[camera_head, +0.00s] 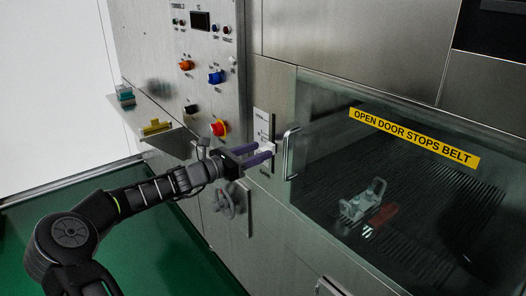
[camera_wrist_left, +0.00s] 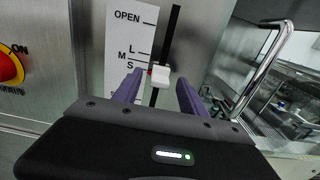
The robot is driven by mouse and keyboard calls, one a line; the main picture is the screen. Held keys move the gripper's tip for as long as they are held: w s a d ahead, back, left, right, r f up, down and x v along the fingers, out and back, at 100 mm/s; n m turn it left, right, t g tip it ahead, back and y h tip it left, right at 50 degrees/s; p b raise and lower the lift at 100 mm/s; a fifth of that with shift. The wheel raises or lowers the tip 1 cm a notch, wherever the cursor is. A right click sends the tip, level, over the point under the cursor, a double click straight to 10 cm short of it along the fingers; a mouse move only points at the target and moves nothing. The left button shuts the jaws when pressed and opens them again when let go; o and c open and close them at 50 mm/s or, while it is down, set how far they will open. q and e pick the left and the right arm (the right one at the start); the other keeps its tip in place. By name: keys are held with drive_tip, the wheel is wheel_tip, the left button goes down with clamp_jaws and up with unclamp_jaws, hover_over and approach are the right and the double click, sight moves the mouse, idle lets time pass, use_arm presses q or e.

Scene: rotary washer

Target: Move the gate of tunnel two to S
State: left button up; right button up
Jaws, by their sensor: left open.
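The gate's slider is a white knob (camera_wrist_left: 160,76) with a small red mark at its left side, on a black vertical slot in the wrist view. A white scale plate (camera_wrist_left: 128,45) beside the slot reads OPEN, L, M and S from top down. The knob sits at about the S line; exact alignment is hard to tell. My left gripper (camera_wrist_left: 157,90) is open, its purple fingers on either side of the knob, with no clear contact. In the head view, my left gripper (camera_head: 262,152) is at the scale plate (camera_head: 262,124), partly covering it. My right gripper is not in view.
A door handle (camera_head: 291,153) stands out just right of the gripper, on a glass door with a yellow label (camera_head: 413,137). A red and yellow knob (camera_head: 219,128) is to the left. A handwheel (camera_head: 226,203) is below my arm.

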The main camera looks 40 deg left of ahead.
use_arm(q)
drive_tip(key=v, duration=0.5)
drive_tip(key=shift+c, duration=0.3)
